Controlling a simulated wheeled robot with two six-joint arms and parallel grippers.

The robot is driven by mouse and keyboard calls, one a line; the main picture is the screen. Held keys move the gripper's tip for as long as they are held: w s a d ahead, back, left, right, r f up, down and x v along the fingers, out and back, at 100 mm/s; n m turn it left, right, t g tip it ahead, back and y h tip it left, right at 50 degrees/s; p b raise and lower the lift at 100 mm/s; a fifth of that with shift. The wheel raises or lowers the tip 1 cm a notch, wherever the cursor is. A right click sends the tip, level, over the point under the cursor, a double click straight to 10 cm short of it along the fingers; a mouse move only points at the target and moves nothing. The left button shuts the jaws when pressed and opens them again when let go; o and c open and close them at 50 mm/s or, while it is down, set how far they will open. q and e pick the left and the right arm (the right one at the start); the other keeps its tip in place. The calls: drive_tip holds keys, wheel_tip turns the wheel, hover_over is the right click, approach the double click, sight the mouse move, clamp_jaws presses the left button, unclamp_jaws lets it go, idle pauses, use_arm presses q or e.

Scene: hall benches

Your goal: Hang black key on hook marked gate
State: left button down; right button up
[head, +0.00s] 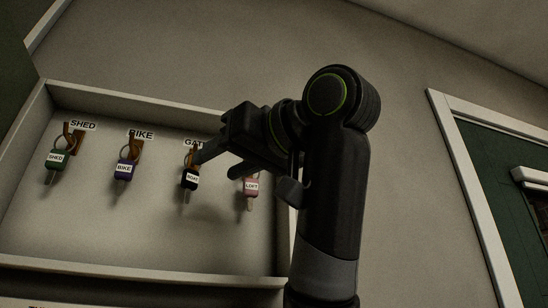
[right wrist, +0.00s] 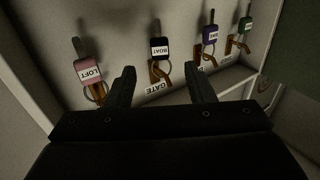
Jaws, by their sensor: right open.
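The black key (head: 190,179), with a white tag that seems to read BOAT, hangs in the wall cabinet at the hook below the GATE label (head: 192,142). In the right wrist view the black key (right wrist: 159,48) shows with its ring at the brown gate hook (right wrist: 156,74), and the GATE label (right wrist: 159,87) is beside it. My right gripper (head: 214,166) is open, with its fingers just right of the key in the head view. In the right wrist view its fingers (right wrist: 159,73) stand apart on either side of the gate hook, with nothing gripped. My left gripper is out of view.
A green key (head: 56,159) hangs at SHED, a blue-purple key (head: 124,170) at BIKE, and a pink LOFT key (head: 251,187) at the right. The cabinet's raised frame (head: 130,98) surrounds them. A dark green door (head: 510,180) is at the far right.

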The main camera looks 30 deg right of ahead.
use_arm(q)
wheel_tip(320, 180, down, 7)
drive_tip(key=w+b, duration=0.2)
drive_tip(key=b, duration=0.6)
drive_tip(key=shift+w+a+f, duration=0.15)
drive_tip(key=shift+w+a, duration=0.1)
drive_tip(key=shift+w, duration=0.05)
use_arm(e)
drive_tip(key=v, duration=1)
drive_tip(key=shift+s, duration=0.4)
